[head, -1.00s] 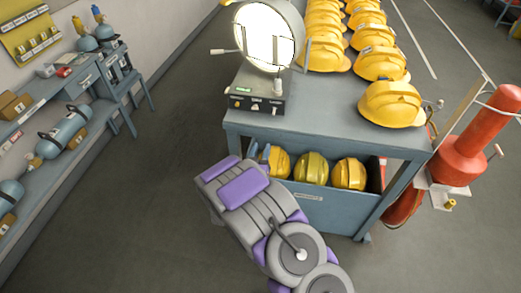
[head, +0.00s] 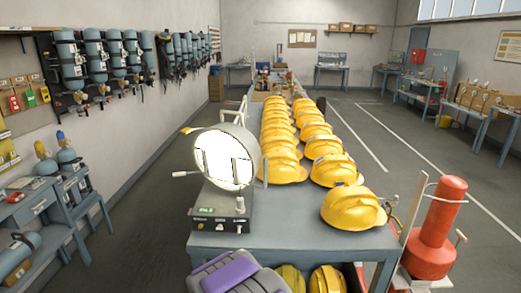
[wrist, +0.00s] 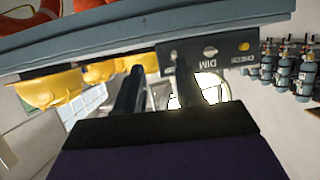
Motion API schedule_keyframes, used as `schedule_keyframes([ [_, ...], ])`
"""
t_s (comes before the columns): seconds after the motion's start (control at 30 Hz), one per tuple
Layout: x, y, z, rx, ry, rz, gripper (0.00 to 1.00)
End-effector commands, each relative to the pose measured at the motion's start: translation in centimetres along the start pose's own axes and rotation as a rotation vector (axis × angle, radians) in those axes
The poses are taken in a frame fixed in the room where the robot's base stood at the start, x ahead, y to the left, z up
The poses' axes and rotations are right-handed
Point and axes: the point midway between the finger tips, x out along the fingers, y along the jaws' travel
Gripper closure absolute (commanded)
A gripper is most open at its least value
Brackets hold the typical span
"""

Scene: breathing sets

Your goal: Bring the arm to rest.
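My arm (head: 232,274), grey with purple panels, shows at the bottom of the head view, below the front edge of the table. My gripper is out of the head view. In the wrist view my gripper (wrist: 156,78) has two dark fingers standing apart, with no object visible between them. That view is upside down. It shows the lamp unit's control box (wrist: 212,55) beyond the fingers and the table edge (wrist: 140,28) across the top. I cannot tell whether the fingers touch anything.
The table (head: 290,238) bears a round lit lamp (head: 226,158) and rows of yellow helmets (head: 352,208). A red cylinder (head: 436,230) stands at its right. Blue-grey shelving (head: 55,205) is on the left. Floor between shelving and table is clear.

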Motion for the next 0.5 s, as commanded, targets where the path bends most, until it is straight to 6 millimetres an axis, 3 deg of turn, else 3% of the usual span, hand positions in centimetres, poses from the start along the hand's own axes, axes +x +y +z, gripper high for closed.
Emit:
schedule_keyframes([
  [0.03,-0.5,0.6,-1.0,0.020,-0.040,-0.011,0.62],
  [0.27,-4.5,3.0,-2.6,0.063,-0.278,-0.077,0.62],
  [0.5,-11.2,6.2,-3.5,0.074,-0.516,-0.135,0.62],
])
